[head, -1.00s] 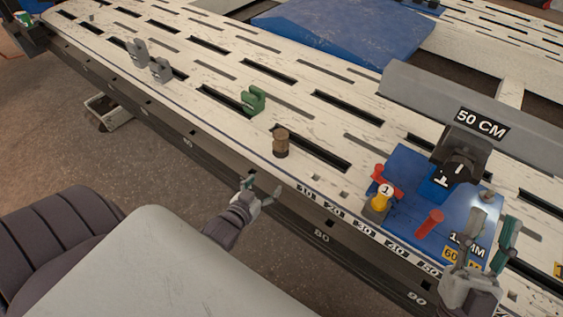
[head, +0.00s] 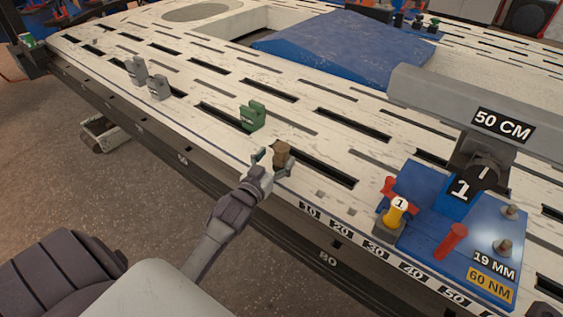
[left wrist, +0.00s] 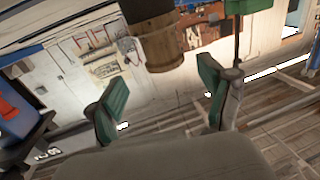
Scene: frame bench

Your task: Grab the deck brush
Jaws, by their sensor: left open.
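A short brown wooden cylinder (head: 283,151) stands near the front edge of the slotted white bench; it may be the deck brush, but no bristles show. My left gripper (head: 272,159) is open at its near side, with one finger to its left and the other at its lower right. In the left wrist view, the banded wooden cylinder (left wrist: 158,42) is ahead of the gap between the green-padded fingers (left wrist: 162,84). The fingers do not visibly close on it. My right gripper is not in view.
A green block (head: 252,116) stands behind and left of the cylinder. Two grey blocks (head: 147,79) stand further left. At right, a blue plate (head: 480,225) carries red and yellow parts below a grey bar (head: 430,89). The slotted bench top (head: 205,133) between is mostly clear.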

